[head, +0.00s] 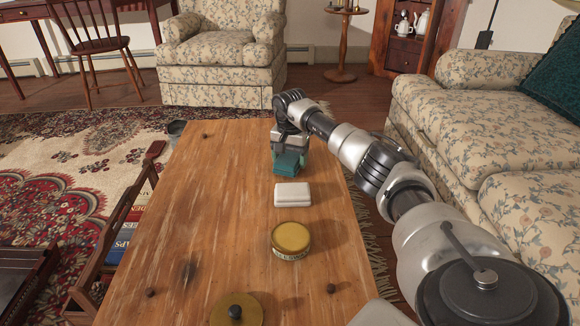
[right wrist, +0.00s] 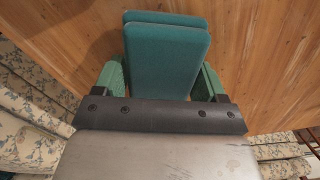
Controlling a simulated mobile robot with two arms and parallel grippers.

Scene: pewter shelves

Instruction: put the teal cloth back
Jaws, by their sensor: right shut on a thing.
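The teal cloth (head: 287,164) is a folded, flat-faced pad at the far end of the wooden coffee table (head: 200,200). My right gripper (head: 290,153) is above it and shut on it. In the right wrist view the teal cloth (right wrist: 165,55) sits between the two green fingers of the right gripper (right wrist: 163,82), with the table's wood behind it. I cannot tell whether the cloth touches the tabletop. My left gripper is not in view.
A white folded cloth (head: 293,194) lies just nearer than the teal one. A yellow-lidded tin (head: 291,238) and a round brass lid with a dark knob (head: 236,309) follow nearer. The table's left half is mostly clear. A sofa (head: 450,125) flanks the right.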

